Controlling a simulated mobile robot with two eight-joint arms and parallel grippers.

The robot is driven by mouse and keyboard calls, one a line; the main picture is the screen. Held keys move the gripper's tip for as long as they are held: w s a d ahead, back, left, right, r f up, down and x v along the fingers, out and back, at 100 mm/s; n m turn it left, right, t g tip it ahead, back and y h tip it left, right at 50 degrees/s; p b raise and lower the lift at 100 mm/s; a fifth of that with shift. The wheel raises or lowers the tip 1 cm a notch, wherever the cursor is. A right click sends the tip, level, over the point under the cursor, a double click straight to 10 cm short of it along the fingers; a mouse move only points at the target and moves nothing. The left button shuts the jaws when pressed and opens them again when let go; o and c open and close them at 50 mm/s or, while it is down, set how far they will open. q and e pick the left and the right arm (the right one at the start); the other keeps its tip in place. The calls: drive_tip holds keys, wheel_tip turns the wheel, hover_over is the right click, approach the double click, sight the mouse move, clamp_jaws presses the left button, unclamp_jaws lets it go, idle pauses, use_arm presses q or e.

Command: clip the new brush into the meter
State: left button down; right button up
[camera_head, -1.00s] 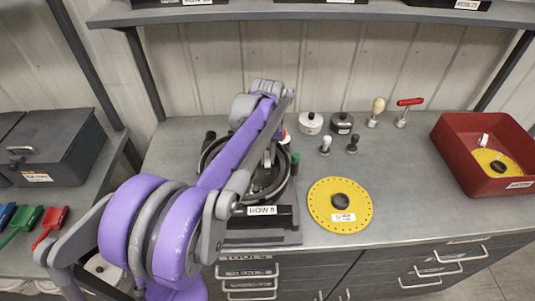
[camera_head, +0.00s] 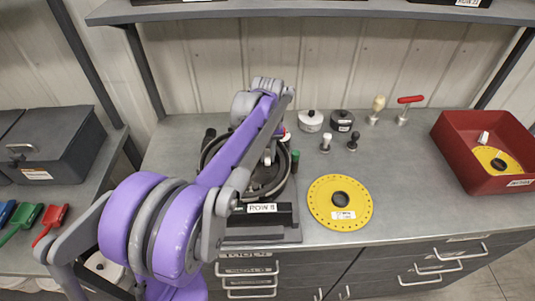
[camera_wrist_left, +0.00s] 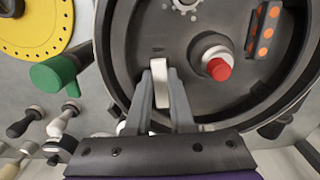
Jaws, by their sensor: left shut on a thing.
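The seed meter (camera_head: 285,181) is a dark round housing on a stand labelled ROW 8, partly hidden behind my left arm in the head view. In the left wrist view its open dark bowl (camera_wrist_left: 205,108) fills the upper right. My left gripper (camera_wrist_left: 160,97) is shut on a small pale, flat piece (camera_wrist_left: 161,80), seemingly the new brush, held upright between the fingers. The piece is at the lower left inside of the bowl; whether it touches the housing I cannot tell. A red-tipped hub (camera_wrist_left: 217,66) and an orange-dotted block (camera_wrist_left: 264,32) sit in the bowl. My right gripper is not in view.
A green knob (camera_wrist_left: 58,72) stands beside the meter. A yellow seed disc (camera_head: 340,203) lies on the bench to its right. Two round pots (camera_head: 327,121) and several small handled tools stand behind. A red bin (camera_head: 470,178) holds another yellow disc and a small white piece.

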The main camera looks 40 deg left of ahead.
sight(268, 158)
use_arm(q)
drive_tip(key=shift+f+b, duration=0.5)
drive_tip(key=shift+f, duration=0.5)
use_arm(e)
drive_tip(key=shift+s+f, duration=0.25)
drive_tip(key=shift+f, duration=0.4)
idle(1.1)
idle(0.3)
use_arm(q)
drive_tip(key=c, duration=0.7)
unclamp_jaws()
drive_tip(key=shift+c, duration=0.4)
drive_tip(key=shift+r, duration=0.15)
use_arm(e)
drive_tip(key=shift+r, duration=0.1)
use_arm(q)
drive_tip(key=shift+r+p, duration=1.35)
drive_tip(key=shift+r, duration=1)
drive_tip(key=shift+r+p, duration=1.05)
drive_tip(key=shift+r, duration=1.25)
drive_tip(key=shift+w, duration=0.1)
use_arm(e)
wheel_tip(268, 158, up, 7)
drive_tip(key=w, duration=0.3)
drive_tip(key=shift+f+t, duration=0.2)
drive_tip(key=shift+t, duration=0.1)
use_arm(q)
drive_tip(key=shift+f, duration=0.1)
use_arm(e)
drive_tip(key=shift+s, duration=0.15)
